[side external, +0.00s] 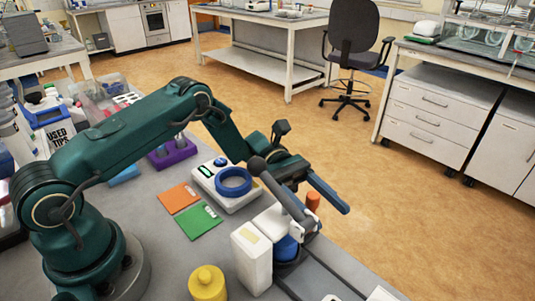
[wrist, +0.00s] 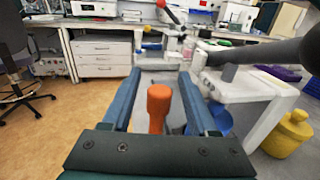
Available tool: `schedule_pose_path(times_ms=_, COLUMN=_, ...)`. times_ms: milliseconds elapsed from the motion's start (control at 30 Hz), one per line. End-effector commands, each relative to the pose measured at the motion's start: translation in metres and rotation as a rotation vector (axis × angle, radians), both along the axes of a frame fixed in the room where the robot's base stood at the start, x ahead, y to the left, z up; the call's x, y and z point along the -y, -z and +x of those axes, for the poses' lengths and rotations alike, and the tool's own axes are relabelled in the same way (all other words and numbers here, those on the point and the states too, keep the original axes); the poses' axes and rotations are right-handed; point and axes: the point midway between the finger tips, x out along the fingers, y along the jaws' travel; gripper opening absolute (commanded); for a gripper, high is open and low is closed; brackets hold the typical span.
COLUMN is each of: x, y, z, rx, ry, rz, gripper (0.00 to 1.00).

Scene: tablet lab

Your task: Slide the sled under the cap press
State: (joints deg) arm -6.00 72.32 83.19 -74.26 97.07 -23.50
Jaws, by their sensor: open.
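An orange upright peg (wrist: 158,108) with a rounded top stands between the two blue fingers of my gripper (wrist: 160,76) in the wrist view. Gaps show on both sides of it. In the side view my gripper (side external: 322,207) is open beside the press, and the peg (side external: 313,201) shows just under one finger. The cap press (side external: 272,222) is white with a dark lever; a blue round part (side external: 287,247) sits below its head. It also shows at right in the wrist view (wrist: 250,92). The sled's body is largely hidden; I cannot tell its exact place.
A dark rail track (side external: 335,272) runs to the lower right. A white scale with a blue ring (side external: 234,181) and orange (side external: 179,197) and green (side external: 198,220) cards lie behind.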

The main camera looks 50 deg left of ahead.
Motion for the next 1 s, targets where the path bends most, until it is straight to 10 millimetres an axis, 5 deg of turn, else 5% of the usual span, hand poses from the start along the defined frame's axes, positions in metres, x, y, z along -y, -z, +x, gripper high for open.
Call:
schedule_pose_path(times_ms=400, x=-0.046, y=0.0, z=0.009, rx=-0.001, ry=-0.003, rz=-0.001, gripper=0.59)
schedule_pose_path(times_ms=767, x=-0.047, y=-0.001, z=0.009, rx=0.003, ry=0.003, rz=0.001, gripper=0.59)
schedule_pose_path(times_ms=1000, x=-0.04, y=-0.047, z=0.014, rx=0.138, ry=0.035, rz=0.035, gripper=0.59)
